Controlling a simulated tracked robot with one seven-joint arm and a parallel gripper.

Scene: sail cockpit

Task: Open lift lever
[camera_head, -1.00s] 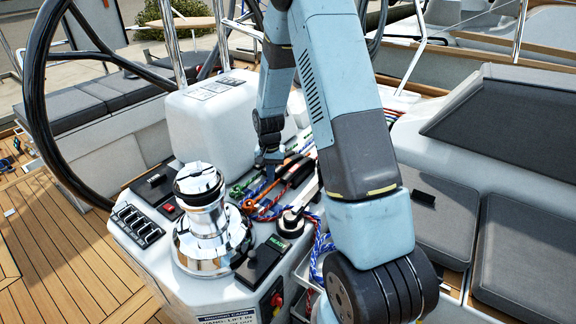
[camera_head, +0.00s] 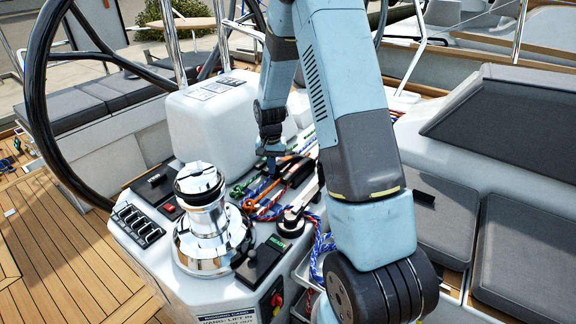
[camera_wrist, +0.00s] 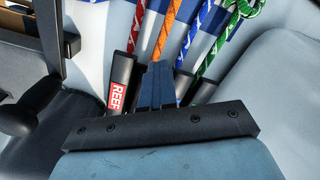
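The row of rope clutch levers (camera_head: 298,172) lies on the white console beyond the winch, partly hidden by my arm. In the wrist view a black lever labelled REEF (camera_wrist: 120,84) lies just left of my gripper (camera_wrist: 157,72). Two more dark levers, one on a blue rope (camera_wrist: 183,84) and one on a green rope (camera_wrist: 206,90), lie to its right. My gripper points down over the orange rope (camera_wrist: 168,28), between these levers. Its fingers look close together; whether anything is between them is hidden. I cannot read a lift label on any lever.
A box with a green READY display (camera_head: 277,243) sits beside the winch. Coiled ropes (camera_head: 322,245) hang near my arm. Grey seats (camera_head: 530,245) lie right.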

